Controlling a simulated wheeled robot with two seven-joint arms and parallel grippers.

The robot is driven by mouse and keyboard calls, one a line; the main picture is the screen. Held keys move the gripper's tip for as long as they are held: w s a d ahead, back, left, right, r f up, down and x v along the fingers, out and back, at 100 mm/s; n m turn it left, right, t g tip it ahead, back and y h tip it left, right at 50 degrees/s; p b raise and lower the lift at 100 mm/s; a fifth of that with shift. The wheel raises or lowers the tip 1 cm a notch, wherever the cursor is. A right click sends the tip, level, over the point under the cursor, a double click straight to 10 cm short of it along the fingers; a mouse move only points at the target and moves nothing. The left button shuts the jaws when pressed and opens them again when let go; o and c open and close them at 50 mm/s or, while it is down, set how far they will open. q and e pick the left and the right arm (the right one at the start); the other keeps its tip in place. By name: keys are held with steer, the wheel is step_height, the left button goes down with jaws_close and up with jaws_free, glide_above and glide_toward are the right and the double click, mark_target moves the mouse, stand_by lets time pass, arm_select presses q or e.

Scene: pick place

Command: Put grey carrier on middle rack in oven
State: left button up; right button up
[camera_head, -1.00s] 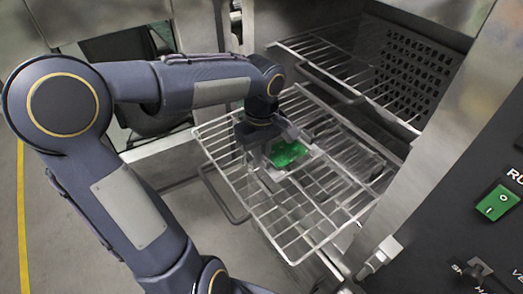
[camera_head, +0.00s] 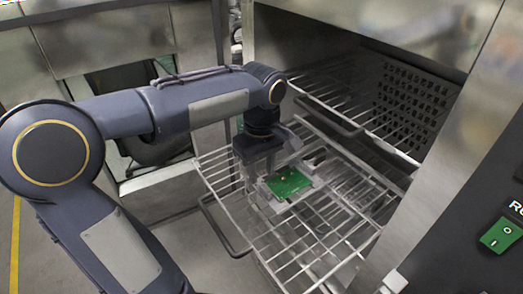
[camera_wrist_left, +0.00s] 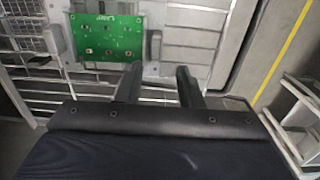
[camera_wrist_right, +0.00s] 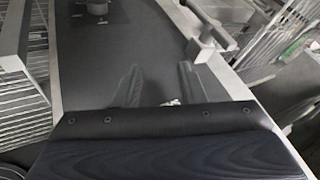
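The grey carrier (camera_head: 278,206) holds a green circuit board (camera_head: 289,182) and rests on the pulled-out middle rack (camera_head: 240,220). In the left wrist view the carrier (camera_wrist_left: 155,45) shows at the top left, its grey blocks on both sides of the board (camera_wrist_left: 105,37). My left gripper (camera_head: 258,178) is at the carrier's left end in the head view. Its two fingers (camera_wrist_left: 157,85) are apart with nothing between them. Whether they touch the carrier is unclear. My right gripper (camera_wrist_right: 158,85) shows only in its wrist view, open and empty.
An upper rack (camera_head: 350,120) sits in the oven above and behind the middle one. The oven's right frame (camera_head: 420,180) and a control panel with a green switch (camera_head: 502,235) stand on the right. A dark panel with a latch (camera_wrist_right: 205,40) is before my right gripper.

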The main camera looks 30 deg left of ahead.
arm_select(q)
step_height(320, 180, up, 7)
stand_by(0.3)
steer(key=shift+f, duration=0.15)
stand_by(0.3)
